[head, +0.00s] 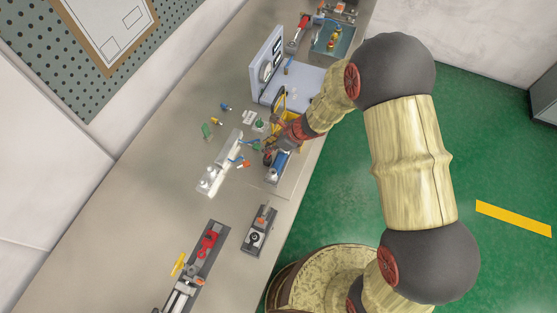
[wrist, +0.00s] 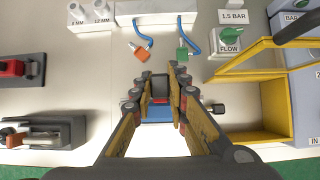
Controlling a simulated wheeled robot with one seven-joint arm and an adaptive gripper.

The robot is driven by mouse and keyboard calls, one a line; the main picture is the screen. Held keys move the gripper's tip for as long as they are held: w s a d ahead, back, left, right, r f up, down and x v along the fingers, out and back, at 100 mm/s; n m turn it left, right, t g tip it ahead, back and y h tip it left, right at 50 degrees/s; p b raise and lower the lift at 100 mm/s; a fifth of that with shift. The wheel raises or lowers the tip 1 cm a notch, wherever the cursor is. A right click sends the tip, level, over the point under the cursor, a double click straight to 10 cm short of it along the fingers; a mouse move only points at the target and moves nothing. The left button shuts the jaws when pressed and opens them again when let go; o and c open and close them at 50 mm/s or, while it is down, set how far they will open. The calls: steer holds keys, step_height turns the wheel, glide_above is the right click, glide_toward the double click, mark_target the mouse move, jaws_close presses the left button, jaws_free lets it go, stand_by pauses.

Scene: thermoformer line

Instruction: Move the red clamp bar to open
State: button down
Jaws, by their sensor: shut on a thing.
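In the wrist view my gripper (wrist: 160,75) reaches down with its two fingers close around a dark block. A small red part (wrist: 160,101) shows between the fingers and looks like the red clamp bar; most of it is hidden by the fingers. A blue body (wrist: 158,114) lies just below it. In the head view my gripper (head: 268,153) is at a small blue device (head: 279,166) on the bench, and the arm hides part of this spot. I cannot tell the bar's angle.
A yellow frame (wrist: 276,110) stands close on the right, beside a green flow knob (wrist: 232,34). Orange and green tags on blue hooks hang ahead. A red-handled fixture (head: 208,243) and a dark fixture (head: 260,231) stand nearer on the bench. The bench's left side is largely clear.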

steer(key=shift+w+a+r, duration=0.1)
steer(key=shift+w+a, duration=0.25)
steer(key=shift+a, duration=0.35)
steer(key=shift+w+a, duration=0.2)
steer(key=shift+a, duration=0.3)
steer(key=shift+a+f, duration=0.1)
steer(key=shift+f, duration=0.1)
steer(key=shift+w+a+f, duration=0.1)
steer(key=shift+a, duration=0.1)
steer(key=c, duration=1.7)
jaws_free()
steer(key=shift+o, duration=0.2)
steer(key=shift+d, duration=0.1)
